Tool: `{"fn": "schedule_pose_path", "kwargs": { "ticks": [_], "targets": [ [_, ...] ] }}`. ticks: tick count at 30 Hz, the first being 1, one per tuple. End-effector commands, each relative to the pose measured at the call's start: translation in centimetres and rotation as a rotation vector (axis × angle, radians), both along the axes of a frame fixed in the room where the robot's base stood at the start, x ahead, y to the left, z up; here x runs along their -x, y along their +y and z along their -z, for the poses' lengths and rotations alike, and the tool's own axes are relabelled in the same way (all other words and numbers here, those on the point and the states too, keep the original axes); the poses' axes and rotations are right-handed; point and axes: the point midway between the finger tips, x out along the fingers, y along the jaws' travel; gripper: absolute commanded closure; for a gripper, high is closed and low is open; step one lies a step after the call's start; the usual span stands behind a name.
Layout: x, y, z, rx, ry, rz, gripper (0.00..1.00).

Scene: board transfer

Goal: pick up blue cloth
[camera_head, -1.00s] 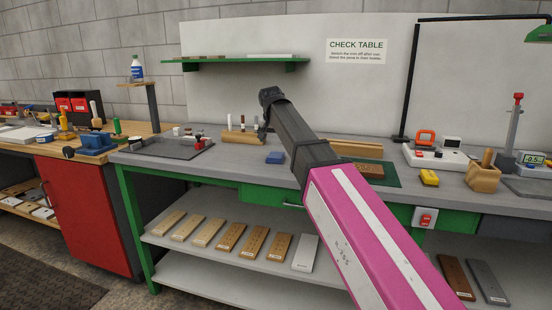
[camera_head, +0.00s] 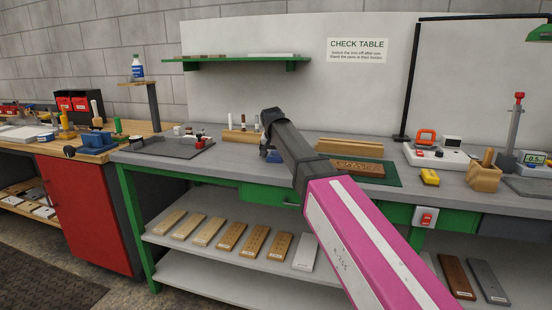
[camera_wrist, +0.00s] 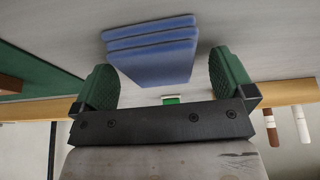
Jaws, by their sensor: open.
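The blue cloth (camera_wrist: 152,50) is a folded stack of layers lying on the grey bench top. In the wrist view it is between and a little beyond the two green finger pads of my gripper (camera_wrist: 163,82). The gripper is open, with a gap showing on both sides of the cloth. In the head view the cloth (camera_head: 273,157) is mostly hidden behind my arm's end, and only a blue edge shows. I cannot tell the exact height of the fingers above the bench.
A wooden holder with markers (camera_head: 240,136) stands just behind and left of the cloth. A green mat (camera_head: 388,178) with a brown board (camera_head: 358,168) lies to the right. A dark tray (camera_head: 165,147) is to the left. Bare bench surrounds the cloth.

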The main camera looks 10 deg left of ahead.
Motion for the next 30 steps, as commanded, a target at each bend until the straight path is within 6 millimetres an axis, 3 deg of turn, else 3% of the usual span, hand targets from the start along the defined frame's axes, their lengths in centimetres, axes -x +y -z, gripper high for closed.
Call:
{"fn": "schedule_pose_path", "kwargs": {
  "ticks": [8,13,23,30],
  "targets": [
    [0.0,0.0,0.1,0.000,0.000,0.000,0.00],
    [0.0,0.0,0.1,0.000,0.001,0.000,0.53],
    [0.0,0.0,0.0,0.000,0.000,0.000,0.53],
    [-0.1,0.0,-1.8,0.000,-0.001,0.001,0.53]
  ]
}}
